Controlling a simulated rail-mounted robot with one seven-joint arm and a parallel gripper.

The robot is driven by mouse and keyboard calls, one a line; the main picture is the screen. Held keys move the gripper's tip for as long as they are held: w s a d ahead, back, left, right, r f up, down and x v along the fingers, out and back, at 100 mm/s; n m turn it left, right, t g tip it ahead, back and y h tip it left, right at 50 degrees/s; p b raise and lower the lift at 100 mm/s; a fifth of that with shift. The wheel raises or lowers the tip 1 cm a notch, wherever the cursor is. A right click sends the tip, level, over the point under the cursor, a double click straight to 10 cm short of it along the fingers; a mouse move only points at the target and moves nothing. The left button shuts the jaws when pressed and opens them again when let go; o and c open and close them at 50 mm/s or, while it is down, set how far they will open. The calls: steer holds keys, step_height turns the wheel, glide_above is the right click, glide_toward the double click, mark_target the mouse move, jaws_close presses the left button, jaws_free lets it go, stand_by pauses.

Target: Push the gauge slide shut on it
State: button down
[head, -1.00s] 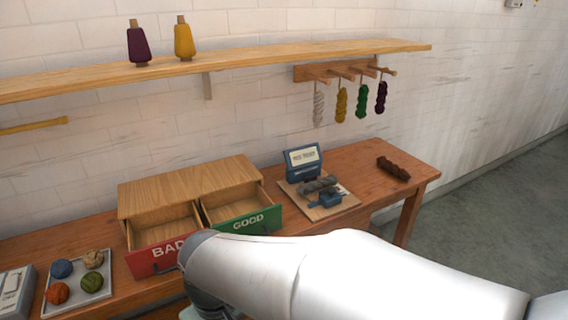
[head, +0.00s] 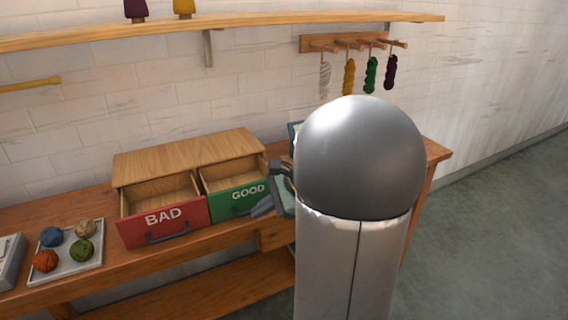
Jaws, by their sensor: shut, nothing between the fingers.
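The gauge (head: 294,132) stands on the bench behind my arm, and only a sliver of its blue-edged display shows. Its board, its slide and the grey skein on it are hidden by my arm, so I cannot tell the slide's position. My gripper (head: 262,208) shows partly, left of my arm's big grey joint and in front of the green GOOD drawer. It is shut and holds nothing. I cannot tell whether it touches anything.
The BAD drawer (head: 163,222) and GOOD drawer (head: 236,198) are pulled open and look empty. A tray (head: 72,267) of wool balls lies at the left. Above are a shelf (head: 240,33) and pegs with hanging skeins (head: 349,77). The bench's right end (head: 437,152) shows little.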

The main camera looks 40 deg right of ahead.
steer(key=s+d+f+m+t+h+b, duration=0.1)
steer(key=d+f+m+t+b, duration=0.3)
steer(key=d, duration=0.6)
steer(key=s+d+r+m+t+h+p, duration=0.15)
steer(key=d+m, duration=0.35)
steer(key=d, duration=0.5)
steer(key=s+d+m+t+h+b, duration=0.2)
steer(key=s+d+m+t+h, duration=0.2)
steer(key=d, duration=1.1)
steer(key=s+m+h, duration=0.1)
steer(key=s+m, duration=0.2)
steer(key=shift+s+d+f, duration=0.3)
steer(key=shift+s+d, duration=0.05)
steer(key=shift+h, duration=0.25)
steer(key=b+x, duration=0.1)
steer(key=x, duration=1.3)
steer(key=shift+a+r, duration=0.1)
steer(key=shift+w, duration=0.1)
